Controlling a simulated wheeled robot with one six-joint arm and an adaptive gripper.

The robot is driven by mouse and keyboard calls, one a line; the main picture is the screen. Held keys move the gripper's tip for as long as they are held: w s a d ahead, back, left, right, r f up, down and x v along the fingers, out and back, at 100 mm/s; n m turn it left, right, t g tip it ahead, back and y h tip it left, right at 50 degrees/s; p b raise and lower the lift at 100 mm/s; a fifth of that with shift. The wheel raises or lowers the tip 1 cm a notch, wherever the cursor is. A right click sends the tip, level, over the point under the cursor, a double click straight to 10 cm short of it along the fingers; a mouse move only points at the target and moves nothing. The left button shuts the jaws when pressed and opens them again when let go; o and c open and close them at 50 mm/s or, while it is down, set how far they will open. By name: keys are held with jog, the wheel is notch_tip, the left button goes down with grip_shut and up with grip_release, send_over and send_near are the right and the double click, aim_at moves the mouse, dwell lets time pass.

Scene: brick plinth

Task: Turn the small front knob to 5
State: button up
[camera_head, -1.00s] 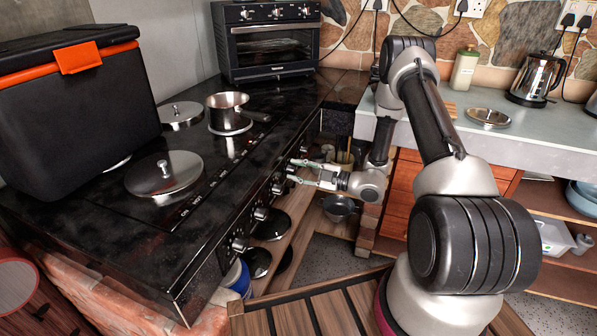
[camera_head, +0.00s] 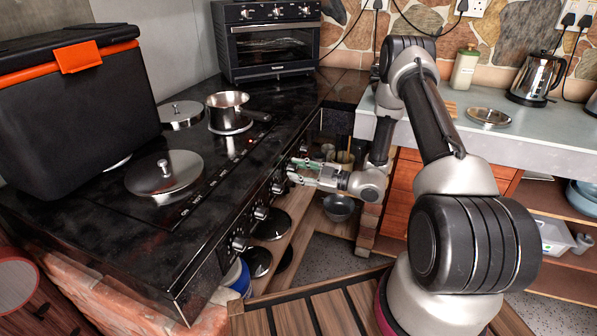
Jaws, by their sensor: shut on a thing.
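The black stove (camera_head: 190,240) has a row of silver knobs along its front face. Near knobs show at the lower left (camera_head: 239,243), further along (camera_head: 261,213) and nearer my gripper (camera_head: 277,188). My gripper (camera_head: 294,169) reaches in from the right, roughly level, and is shut on a small front knob (camera_head: 291,168) towards the far end of the row. The fingers mostly cover this knob. Its pointer and the numbers around it are too small to read.
A saucepan (camera_head: 228,106) stands on the cooktop, its handle towards the front edge. A steel lid (camera_head: 164,173) covers a nearer hob. A metal bowl (camera_head: 339,207) sits low below my gripper. Wooden drawers (camera_head: 399,193) stand to the right.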

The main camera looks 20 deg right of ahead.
jog(key=shift+f, duration=0.1)
jog(key=o, duration=1)
jog(key=v, duration=1.2)
